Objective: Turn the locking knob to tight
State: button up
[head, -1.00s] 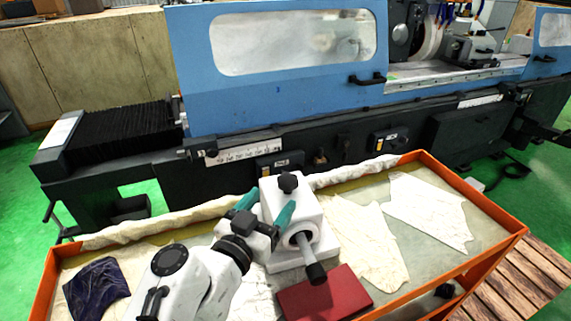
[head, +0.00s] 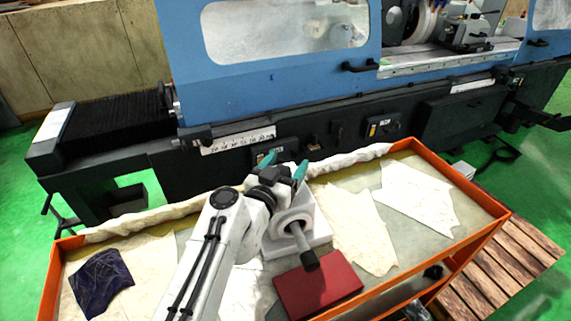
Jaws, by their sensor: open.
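A white block-shaped fixture (head: 316,229) stands on the cart, with a round collar and a grey shaft that ends in a dark tip (head: 309,260) pointing toward me. The locking knob on top of the block is hidden now behind my wrist and gripper. My gripper (head: 284,166), with teal fingertips, is above and just beyond the top of the block. Its two fingers are apart and point away from me. I cannot tell whether the knob lies between them or whether they touch it.
The orange-rimmed cart (head: 487,243) holds a dark red block (head: 318,286) in front of the fixture, a dark blue cloth (head: 101,282) at left and pale cloths (head: 418,209) at right. The blue and black grinder (head: 281,95) stands close behind the cart.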

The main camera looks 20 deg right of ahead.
jog(key=c, duration=1)
